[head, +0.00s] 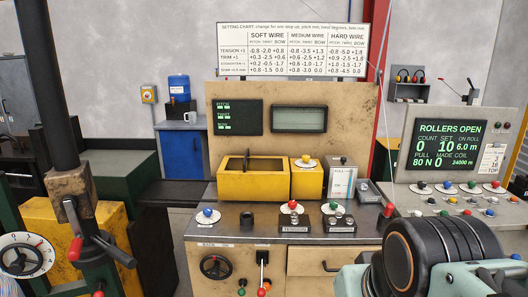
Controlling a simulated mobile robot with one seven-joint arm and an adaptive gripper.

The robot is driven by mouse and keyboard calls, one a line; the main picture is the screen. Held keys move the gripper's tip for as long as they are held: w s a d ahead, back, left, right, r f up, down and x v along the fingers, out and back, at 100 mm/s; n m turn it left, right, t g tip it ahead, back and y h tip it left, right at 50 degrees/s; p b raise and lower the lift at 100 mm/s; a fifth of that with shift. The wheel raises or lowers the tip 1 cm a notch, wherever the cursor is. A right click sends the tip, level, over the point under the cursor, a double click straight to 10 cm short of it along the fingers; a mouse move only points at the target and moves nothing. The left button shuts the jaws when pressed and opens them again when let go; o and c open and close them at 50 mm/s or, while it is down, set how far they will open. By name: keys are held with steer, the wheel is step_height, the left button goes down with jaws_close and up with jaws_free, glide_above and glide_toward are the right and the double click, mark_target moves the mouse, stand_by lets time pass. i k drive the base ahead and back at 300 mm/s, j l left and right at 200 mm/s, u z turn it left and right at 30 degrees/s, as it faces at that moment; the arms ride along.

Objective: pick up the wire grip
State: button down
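I cannot make out the wire grip for certain in the head view. A small red-tipped dark piece (387,212) shows at the right end of the grey bench top (250,222), partly hidden by my arm; it is too small to name. Part of my arm, black and pale green, fills the lower right corner. My gripper's fingertips do not show, so its opening and contents are hidden.
A yellow box (237,190) and a smaller yellow block (306,182) stand on the bench, with several coloured knobs in front. A button console (460,200) is at the right. A lever machine (70,200) stands at the left. Floor shows between them.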

mark_target(388, 210)
steer(key=z, duration=0.75)
steer(key=i+j, duration=0.1)
steer(key=i, duration=0.15)
